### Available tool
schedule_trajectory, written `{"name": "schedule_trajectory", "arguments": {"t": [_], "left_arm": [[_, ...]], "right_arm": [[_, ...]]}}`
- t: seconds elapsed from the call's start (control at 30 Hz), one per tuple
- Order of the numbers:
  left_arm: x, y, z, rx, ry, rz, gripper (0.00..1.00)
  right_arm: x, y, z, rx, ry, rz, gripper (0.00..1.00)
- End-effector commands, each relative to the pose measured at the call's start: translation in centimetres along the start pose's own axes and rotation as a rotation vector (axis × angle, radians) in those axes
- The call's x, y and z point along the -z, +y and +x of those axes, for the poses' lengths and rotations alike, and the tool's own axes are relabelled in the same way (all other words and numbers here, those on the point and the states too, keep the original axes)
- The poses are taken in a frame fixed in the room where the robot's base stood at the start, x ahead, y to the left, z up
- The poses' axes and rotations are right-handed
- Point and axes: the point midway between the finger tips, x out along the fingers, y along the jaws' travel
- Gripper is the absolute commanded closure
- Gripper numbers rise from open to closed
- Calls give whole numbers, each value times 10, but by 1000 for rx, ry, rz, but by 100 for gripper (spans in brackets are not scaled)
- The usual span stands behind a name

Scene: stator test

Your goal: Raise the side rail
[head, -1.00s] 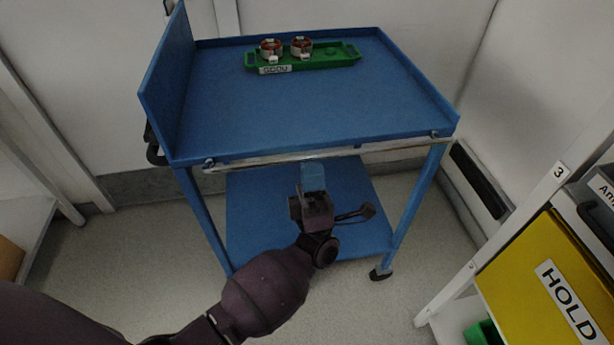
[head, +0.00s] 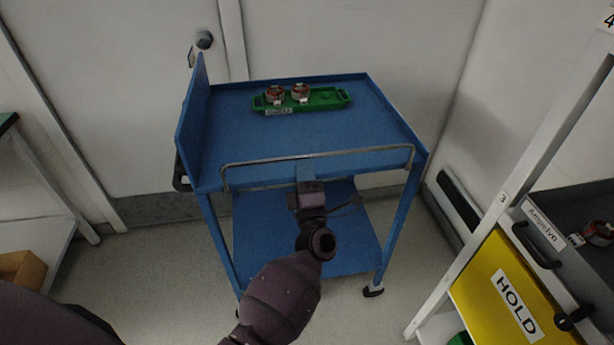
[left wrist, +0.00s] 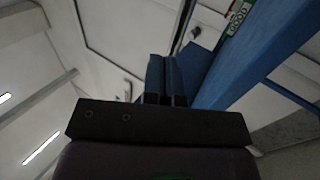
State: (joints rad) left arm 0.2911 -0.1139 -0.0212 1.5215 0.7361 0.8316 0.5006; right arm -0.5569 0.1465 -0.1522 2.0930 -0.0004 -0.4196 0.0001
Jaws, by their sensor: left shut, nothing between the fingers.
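The side rail (head: 340,152) is a thin grey metal bar along the near edge of the blue cart (head: 240,135). Its bent ends meet the cart near the front corners, and its long bar shows above the front edge. I cannot tell whether it is fully upright or latched. My left gripper (head: 305,172) is at the middle of that edge, just below the bar, with its blue fingers together and empty. I cannot tell whether they touch the rail. The shut fingers also show in the left wrist view (left wrist: 165,80). My right gripper is not in view.
A green tray (head: 333,99) with two copper-wound stators (head: 275,94) sits at the back of the cart top. A rack with a yellow HOLD bin (head: 495,290) stands at the right. The cart top between tray and rail is clear.

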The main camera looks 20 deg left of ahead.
Motion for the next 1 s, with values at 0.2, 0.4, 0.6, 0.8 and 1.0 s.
{"name": "schedule_trajectory", "arguments": {"t": [0.2, 0.4, 0.6, 0.8, 1.0], "left_arm": [[0, -2, 7, 0, -1, 1, 100], [0, -1, 11, -1, 0, 0, 100], [0, 0, 13, -4, 0, -1, 100], [0, 1, 14, -7, 1, -2, 100], [0, 2, 15, -10, 2, -3, 100]], "right_arm": [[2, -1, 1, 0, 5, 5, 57], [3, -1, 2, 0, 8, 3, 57], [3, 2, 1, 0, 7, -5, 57], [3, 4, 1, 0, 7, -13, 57], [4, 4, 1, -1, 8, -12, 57]]}}
